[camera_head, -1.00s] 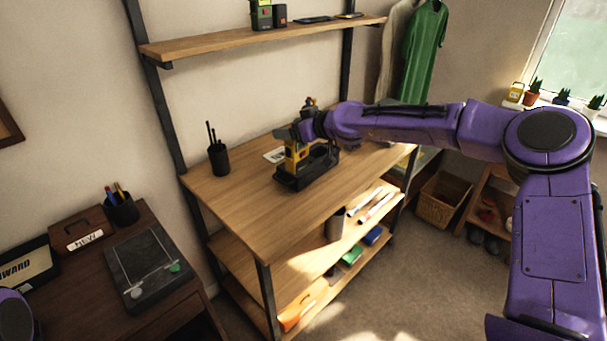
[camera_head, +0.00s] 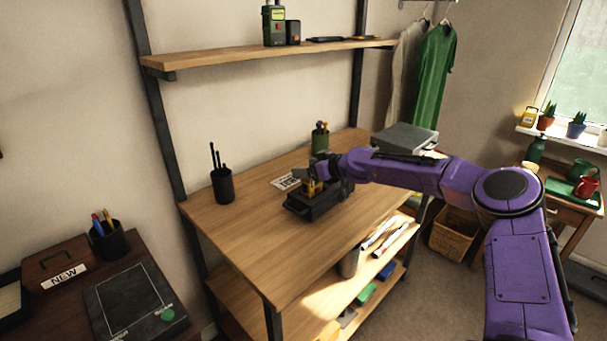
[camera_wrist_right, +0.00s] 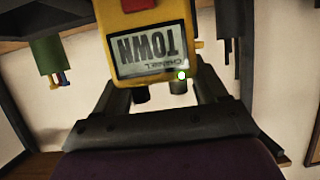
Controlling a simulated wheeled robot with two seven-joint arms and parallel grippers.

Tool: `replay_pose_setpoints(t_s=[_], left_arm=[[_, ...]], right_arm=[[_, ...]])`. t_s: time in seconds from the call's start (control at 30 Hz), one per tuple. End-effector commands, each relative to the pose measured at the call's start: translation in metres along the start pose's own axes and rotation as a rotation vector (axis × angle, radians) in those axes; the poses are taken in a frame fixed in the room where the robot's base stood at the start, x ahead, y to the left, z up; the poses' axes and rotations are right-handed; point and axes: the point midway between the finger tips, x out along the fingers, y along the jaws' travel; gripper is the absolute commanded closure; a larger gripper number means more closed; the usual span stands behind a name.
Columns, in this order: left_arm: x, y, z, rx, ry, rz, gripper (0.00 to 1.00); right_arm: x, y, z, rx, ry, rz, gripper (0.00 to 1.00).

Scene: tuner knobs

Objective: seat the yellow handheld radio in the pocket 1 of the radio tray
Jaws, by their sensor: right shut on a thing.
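The yellow handheld radio (camera_head: 311,188) shows in the head view as a small yellow patch low at the black radio tray (camera_head: 318,210), partly hidden by my right gripper (camera_head: 322,176). My right gripper is shut on the radio from above. In the right wrist view the radio (camera_wrist_right: 188,38) fills the top middle, its screen reading "TOWN" upside down and a green light lit beside it. Its lower part seems to be inside the tray; which pocket, and whether it touches the bottom, I cannot tell. My left gripper is not in view.
The tray stands on a wooden bench (camera_head: 240,215). A black pen cup (camera_head: 222,186) is on the left, a green pen cup (camera_head: 320,140) behind, and a grey box (camera_head: 405,138) at the back right. A printed card (camera_head: 286,182) lies behind the tray. The bench's front left is clear.

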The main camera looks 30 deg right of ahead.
Motion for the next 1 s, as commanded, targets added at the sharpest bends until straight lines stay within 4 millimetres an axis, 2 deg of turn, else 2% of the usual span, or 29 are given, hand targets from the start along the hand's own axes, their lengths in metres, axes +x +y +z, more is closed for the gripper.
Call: replay_pose_setpoints(t_s=[0.03, 0.27, 0.3, 0.37, 0.73, 1.0], left_arm=[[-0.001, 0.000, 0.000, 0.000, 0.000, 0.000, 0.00], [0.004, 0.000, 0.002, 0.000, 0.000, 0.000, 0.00], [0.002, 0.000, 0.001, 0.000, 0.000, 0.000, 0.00], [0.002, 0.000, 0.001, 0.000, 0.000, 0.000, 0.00], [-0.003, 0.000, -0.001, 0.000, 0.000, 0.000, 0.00], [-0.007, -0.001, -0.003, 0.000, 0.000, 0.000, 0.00]], right_arm=[[0.000, 0.000, 0.006, 0.000, -0.012, -0.002, 0.99], [0.001, 0.000, 0.009, 0.001, -0.010, -0.001, 0.99], [0.001, 0.000, 0.008, 0.001, -0.011, -0.001, 0.18], [0.001, 0.000, 0.008, 0.001, -0.011, -0.001, 0.03], [-0.004, 0.001, 0.002, 0.001, -0.008, 0.000, 0.03], [-0.054, 0.001, -0.001, 0.000, -0.003, 0.001, 0.03]])
